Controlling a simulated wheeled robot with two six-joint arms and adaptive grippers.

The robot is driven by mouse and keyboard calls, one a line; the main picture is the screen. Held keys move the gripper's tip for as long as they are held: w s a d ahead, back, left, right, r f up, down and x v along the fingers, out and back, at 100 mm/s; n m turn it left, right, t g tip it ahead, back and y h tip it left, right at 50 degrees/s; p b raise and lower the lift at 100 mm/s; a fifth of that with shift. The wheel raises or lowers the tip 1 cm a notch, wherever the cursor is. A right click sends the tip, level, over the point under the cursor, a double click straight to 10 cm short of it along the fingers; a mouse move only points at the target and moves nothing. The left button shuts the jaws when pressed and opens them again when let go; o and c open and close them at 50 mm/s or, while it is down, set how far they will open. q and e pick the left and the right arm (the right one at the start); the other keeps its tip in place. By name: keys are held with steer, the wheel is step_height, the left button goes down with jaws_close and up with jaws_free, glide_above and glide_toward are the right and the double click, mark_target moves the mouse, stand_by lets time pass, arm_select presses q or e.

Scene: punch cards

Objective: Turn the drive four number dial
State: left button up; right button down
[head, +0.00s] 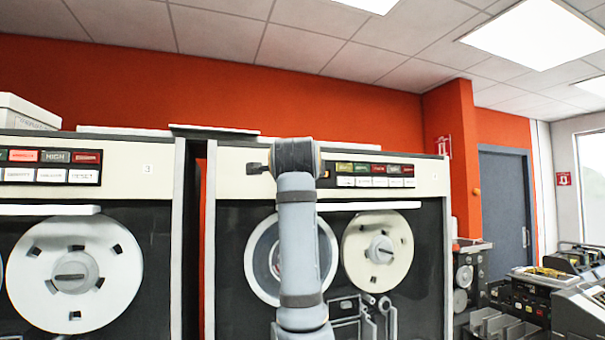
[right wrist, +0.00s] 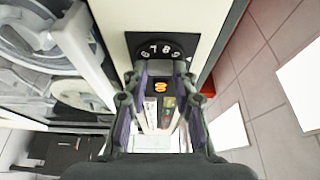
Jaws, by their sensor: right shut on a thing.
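The number dial (right wrist: 160,48), black with white numerals, sits on a black plate in the right wrist view. My right gripper (right wrist: 160,68) is at the dial, its two fingers closed on it from either side. The fingertips cover part of the dial. In the head view my right arm stands in front of the right-hand tape drive (head: 425,178), with its wrist at the left of the button panel (head: 374,182). My left gripper is not in view.
A second tape drive (head: 150,185) with a large reel (head: 75,275) stands to the left. Two reels sit below the panel on the right-hand drive, one partly behind my arm. Consoles (head: 520,300) and a grey door (head: 503,205) are at the right.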

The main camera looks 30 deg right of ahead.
steer(key=c, duration=1.1)
jaws_free()
steer(key=shift+o, duration=0.2)
steer(key=v, duration=1.2)
steer(key=shift+w, duration=0.1)
